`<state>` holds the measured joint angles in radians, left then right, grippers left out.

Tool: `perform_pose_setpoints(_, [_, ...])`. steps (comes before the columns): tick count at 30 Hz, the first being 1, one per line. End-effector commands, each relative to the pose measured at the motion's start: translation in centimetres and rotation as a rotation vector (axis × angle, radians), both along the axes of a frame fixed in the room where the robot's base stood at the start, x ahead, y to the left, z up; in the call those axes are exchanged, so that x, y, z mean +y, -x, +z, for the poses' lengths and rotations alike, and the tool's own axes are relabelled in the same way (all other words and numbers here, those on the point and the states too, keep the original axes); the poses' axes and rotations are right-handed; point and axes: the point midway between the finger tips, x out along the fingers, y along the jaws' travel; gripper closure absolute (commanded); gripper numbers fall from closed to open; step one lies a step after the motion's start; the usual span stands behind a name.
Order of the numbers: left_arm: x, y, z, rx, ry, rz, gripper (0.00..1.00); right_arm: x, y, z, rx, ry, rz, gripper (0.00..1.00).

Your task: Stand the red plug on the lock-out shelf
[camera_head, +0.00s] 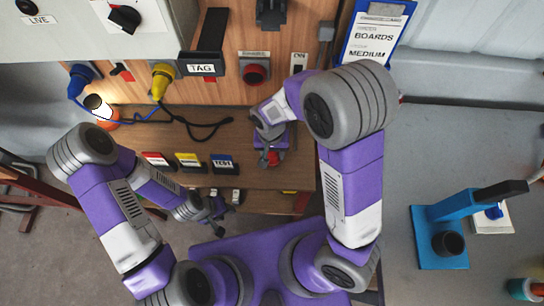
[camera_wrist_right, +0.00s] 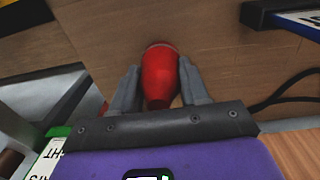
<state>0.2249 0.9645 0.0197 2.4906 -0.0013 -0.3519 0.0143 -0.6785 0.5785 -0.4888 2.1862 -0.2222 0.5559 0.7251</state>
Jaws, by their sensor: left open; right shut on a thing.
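The red plug (camera_wrist_right: 158,78) is between the two grey fingers of my right gripper (camera_wrist_right: 157,92) in the right wrist view, with brown wood behind it. In the head view a small red part of the plug (camera_head: 273,158) shows below the right wrist, over the wooden bench (camera_head: 255,182). My right gripper (camera_head: 270,154) is shut on it; the arm partly hides it. My left gripper (camera_head: 217,212) is open and empty near the bench's front edge. I cannot tell for certain which surface is the lock-out shelf.
Red (camera_head: 156,160), yellow (camera_head: 189,161) and blue (camera_head: 223,163) labelled blocks stand left of the right gripper. A black cable (camera_head: 200,125) runs from the yellow connector (camera_head: 161,80). A TAG holder (camera_head: 201,69) and a red button (camera_head: 255,73) are on the back panel. A blue stand (camera_head: 440,232) is at right.

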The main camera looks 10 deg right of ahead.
Motion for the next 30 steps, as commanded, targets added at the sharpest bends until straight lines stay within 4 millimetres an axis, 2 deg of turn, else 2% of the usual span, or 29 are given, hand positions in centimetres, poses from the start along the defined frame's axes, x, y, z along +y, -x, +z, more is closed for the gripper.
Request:
perform_pose_setpoints(6, [0.0,0.0,-1.2,0.000,0.000,0.000,0.57,0.0,0.1,-3.2,0.003,0.001,0.000,1.00])
perform_pose_setpoints(18, [0.0,0.0,-1.4,0.000,0.000,0.000,0.57,0.0,0.0,-3.7,0.001,0.001,0.000,1.00])
perform_pose_setpoints(19, [0.0,0.0,-1.3,0.000,0.000,0.000,0.57,0.0,0.0,-3.6,0.001,0.001,0.000,0.51])
perform_pose_setpoints(23, [0.0,0.0,-1.3,0.000,0.000,0.000,0.57,0.0,0.0,-3.6,0.001,0.001,0.000,0.31])
perform_pose_setpoints(30, [0.0,0.0,-1.3,0.000,0.000,0.000,0.57,0.0,0.0,-3.6,0.001,0.001,0.000,0.30])
